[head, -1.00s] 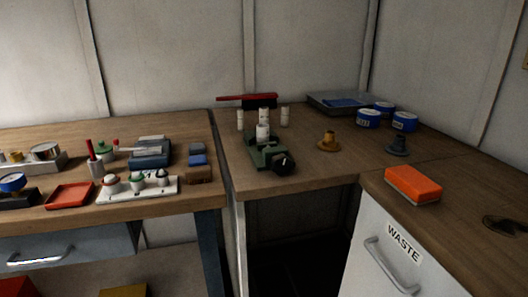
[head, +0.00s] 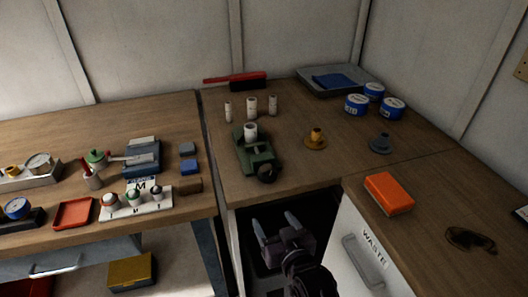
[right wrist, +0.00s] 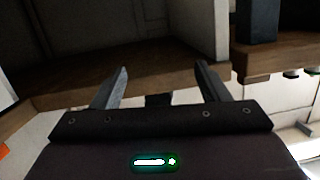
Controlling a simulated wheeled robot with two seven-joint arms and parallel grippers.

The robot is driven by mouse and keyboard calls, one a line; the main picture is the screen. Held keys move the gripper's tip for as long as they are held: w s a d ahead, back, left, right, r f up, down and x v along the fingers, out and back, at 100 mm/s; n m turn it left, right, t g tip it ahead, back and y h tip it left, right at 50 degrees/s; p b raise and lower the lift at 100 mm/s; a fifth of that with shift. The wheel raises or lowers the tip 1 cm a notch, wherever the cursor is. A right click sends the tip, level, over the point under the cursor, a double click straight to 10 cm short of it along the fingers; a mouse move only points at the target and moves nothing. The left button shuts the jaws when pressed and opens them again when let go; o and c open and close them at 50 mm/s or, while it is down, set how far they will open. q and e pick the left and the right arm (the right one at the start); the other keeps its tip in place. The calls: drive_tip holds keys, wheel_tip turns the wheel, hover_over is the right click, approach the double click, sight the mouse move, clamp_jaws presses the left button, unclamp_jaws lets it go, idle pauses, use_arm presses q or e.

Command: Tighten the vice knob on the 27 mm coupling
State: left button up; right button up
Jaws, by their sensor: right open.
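The green vice (head: 257,156) stands on the middle bench near its front edge. Its round black knob (head: 267,173) faces the front. A white cylindrical coupling (head: 250,131) stands upright at the vice jaws; I cannot tell how firmly it is held. My right gripper (head: 277,224) is below and in front of the bench edge, below the knob and apart from it. Its two fingers are spread and empty, and they also show in the right wrist view (right wrist: 160,85). My left gripper is out of view.
Several white cylinders (head: 273,105) stand behind the vice. A brass flanged part (head: 315,139) and a grey one (head: 380,143) stand to its right. An orange block (head: 389,193) lies on the right bench above the waste drawer. The bench's front edge lies between gripper and vice.

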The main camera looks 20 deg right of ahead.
drive_tip(key=t+h+p, duration=0.1)
drive_tip(key=t+p, duration=0.1)
approach(270, 176)
drive_tip(key=w, duration=0.2)
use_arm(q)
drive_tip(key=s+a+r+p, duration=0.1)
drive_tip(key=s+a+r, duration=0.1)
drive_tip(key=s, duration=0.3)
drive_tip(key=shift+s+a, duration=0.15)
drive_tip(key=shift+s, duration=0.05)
use_arm(e)
drive_tip(key=shift+m, duration=0.4)
drive_tip(key=w, duration=0.8)
drive_tip(key=shift+a+f, duration=0.1)
drive_tip(key=shift+a, duration=0.15)
drive_tip(key=shift+c, duration=0.4)
drive_tip(key=c, duration=0.9)
drive_tip(key=shift+m+p, duration=0.6)
drive_tip(key=shift+m, duration=0.4)
drive_tip(key=shift+d+m, duration=0.1)
drive_tip(key=shift+m, duration=1.1)
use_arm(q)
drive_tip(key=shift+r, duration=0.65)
